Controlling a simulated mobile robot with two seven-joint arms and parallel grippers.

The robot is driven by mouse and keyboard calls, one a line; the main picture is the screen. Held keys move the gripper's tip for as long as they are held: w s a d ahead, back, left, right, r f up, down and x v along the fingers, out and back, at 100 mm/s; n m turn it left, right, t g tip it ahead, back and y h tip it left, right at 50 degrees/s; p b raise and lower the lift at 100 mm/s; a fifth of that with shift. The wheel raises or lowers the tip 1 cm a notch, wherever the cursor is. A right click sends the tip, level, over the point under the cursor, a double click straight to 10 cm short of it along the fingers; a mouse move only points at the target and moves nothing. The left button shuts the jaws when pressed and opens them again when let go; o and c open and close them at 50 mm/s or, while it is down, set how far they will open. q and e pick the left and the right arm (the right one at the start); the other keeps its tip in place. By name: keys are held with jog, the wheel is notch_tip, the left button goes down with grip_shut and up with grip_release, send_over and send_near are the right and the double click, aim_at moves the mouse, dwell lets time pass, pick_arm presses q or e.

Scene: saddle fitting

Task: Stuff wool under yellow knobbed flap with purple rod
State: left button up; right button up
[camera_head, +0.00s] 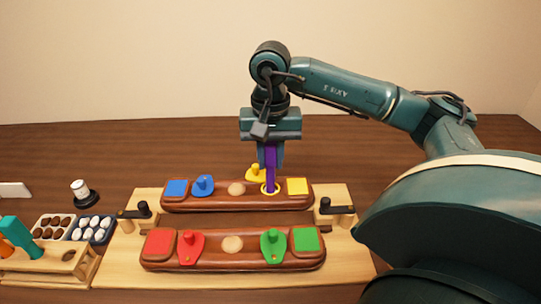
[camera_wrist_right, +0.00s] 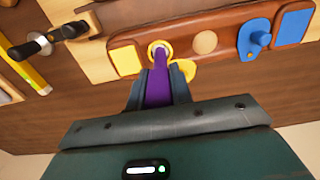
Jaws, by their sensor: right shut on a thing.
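The purple rod (camera_head: 270,166) is in my right gripper (camera_head: 269,160), which is shut on it and points down. The rod's lower end is at the yellow-ringed opening (camera_head: 270,188) in the far brown saddle panel (camera_head: 220,204). In the right wrist view the rod (camera_wrist_right: 158,88) reaches to the yellow ring, with some pale stuff inside it, perhaps wool. The yellow knobbed flap (camera_head: 256,174) is swung to the back, beside the ring; it also shows in the right wrist view (camera_wrist_right: 188,68), partly hidden by the gripper. My left gripper is out of view.
The near panel (camera_head: 205,262) carries red (camera_head: 190,246) and green (camera_head: 273,246) knobbed flaps. Clamps with black handles (camera_head: 338,208) stand at both sides. A tool rack (camera_head: 60,268), trays of brown and white balls (camera_head: 92,228) and a white-topped item (camera_head: 82,191) stand left.

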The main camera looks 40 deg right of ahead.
aim_at(270, 144)
jog(key=shift+f, duration=0.1)
dwell(0.7)
jog(key=shift+r+p, duration=1)
jog(key=shift+r, duration=0.65)
jog(key=shift+r+p, duration=0.45)
jog(key=shift+r, duration=0.15)
jog(key=shift+r+p, duration=0.8)
jog(key=shift+r, duration=0.35)
jog(key=shift+r+p, duration=0.45)
jog(key=shift+r, duration=0.25)
jog(key=shift+a+f, duration=0.1)
